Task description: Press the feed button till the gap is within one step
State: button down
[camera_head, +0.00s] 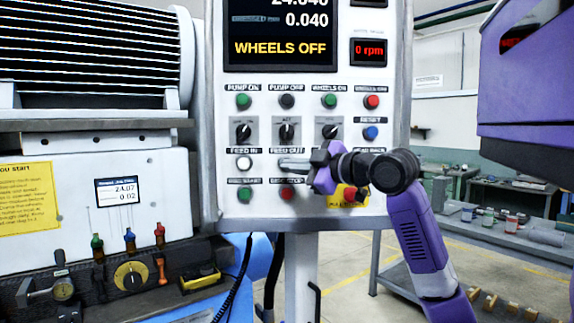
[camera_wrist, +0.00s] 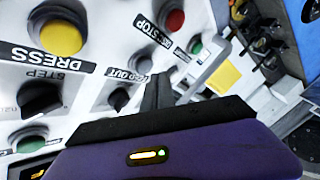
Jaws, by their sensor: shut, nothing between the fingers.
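The control panel (camera_head: 223,200) faces me, with the white FEED IN button (camera_head: 244,163) uncovered in the head view. My gripper (camera_head: 284,162) is shut and empty, its tips over the spot below the FEED OUT label (camera_head: 286,150), so that button is hidden there. In the wrist view a grey button (camera_wrist: 140,62) shows by the FEED OUT label (camera_wrist: 130,74), beside my fingertips (camera_wrist: 158,88). I cannot tell whether they touch the panel. The display (camera_head: 280,35) reads 0.040 and WHEELS OFF; the line above, partly cut off, seems to read 24.040.
A red-lit readout (camera_head: 369,51) shows 0 rpm. Selector knobs (camera_head: 286,132) sit above the feed row. A green button (camera_head: 244,195), a red button (camera_head: 287,194) and a yellow plate (camera_head: 340,198) are below. A small gauge screen (camera_head: 120,191) on the left machine reads about 24.07 and 0.02.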

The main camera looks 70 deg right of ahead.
jog(key=shift+d, duration=0.1)
dwell(0.6)
jog(key=shift+w+d, duration=0.2)
jog(key=shift+d, duration=0.1)
jog(key=shift+w+d, duration=0.2)
jog(key=shift+d, duration=0.3)
dwell(0.8)
jog(key=shift+a, duration=0.1)
jog(key=shift+s+a+b, duration=0.3)
jog(key=shift+s+a, duration=0.1)
jog(key=shift+a, duration=0.35)
jog(key=a, duration=0.1)
jog(key=s+a, duration=0.1)
jog(key=a, duration=0.1)
jog(key=s+a, duration=0.1)
jog(key=shift+s+a, duration=0.1)
jog(key=shift+a, duration=0.15)
dwell(0.4)
dwell(0.7)
